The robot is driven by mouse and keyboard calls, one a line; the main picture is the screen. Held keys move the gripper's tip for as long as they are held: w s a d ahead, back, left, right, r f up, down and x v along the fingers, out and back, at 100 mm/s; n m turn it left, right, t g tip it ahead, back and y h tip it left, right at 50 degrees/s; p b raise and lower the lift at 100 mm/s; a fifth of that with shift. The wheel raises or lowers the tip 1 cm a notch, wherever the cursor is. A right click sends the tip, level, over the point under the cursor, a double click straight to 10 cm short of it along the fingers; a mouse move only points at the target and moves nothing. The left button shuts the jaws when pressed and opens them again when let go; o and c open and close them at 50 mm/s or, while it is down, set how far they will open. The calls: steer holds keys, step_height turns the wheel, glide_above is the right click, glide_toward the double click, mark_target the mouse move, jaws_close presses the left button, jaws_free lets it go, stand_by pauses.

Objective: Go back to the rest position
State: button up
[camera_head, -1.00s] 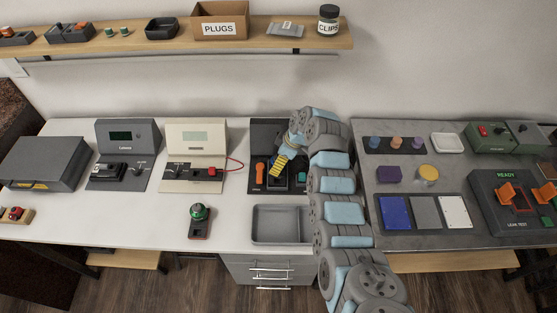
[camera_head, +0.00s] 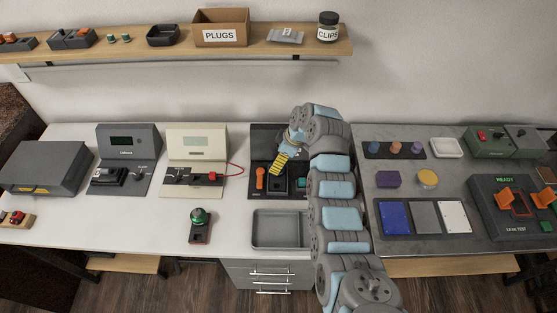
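My gripper (camera_head: 279,163) is at the end of my grey and light-blue arm, which rises from the bottom of the picture and bends over at the top. The gripper shows a yellow and black striped part and points down and left over a black station with an orange handle (camera_head: 260,177) and a green button (camera_head: 301,183). The fingertips are too small and partly hidden, so I cannot tell whether they are open or shut or hold anything.
A grey tray (camera_head: 258,240) lies in front of the black station. A green-topped device (camera_head: 199,218) stands left of it on the white table. The leak tester (camera_head: 507,220) and coloured plates (camera_head: 394,215) are on the grey table at right. A shelf (camera_head: 270,48) runs above.

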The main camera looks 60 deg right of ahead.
steer(key=shift+r, duration=1.5)
